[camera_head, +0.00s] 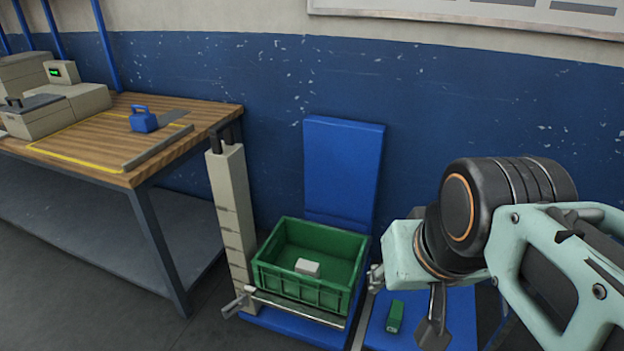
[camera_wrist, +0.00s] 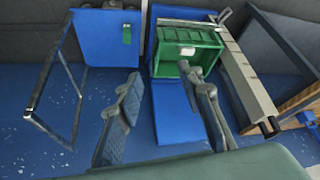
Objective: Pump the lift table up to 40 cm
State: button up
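Two low blue platforms stand side by side, and I cannot tell for sure which is the lift table. The right one (camera_head: 463,310) bears a small green block (camera_head: 395,316). In the wrist view this platform (camera_wrist: 97,50) has a metal tube frame (camera_wrist: 52,62) beside it. The other platform (camera_head: 277,324) lies under a green crate (camera_head: 303,290); in the wrist view the crate (camera_wrist: 200,42) shows between and beyond my fingers. My gripper (camera_wrist: 162,76) is open and empty, its fingers well apart.
A beige column (camera_head: 231,205) stands left of the crate, with a blue upright panel (camera_head: 343,172) behind it. A blue-painted wall (camera_head: 230,80) closes the back.

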grip_shut()
dwell(1.2)
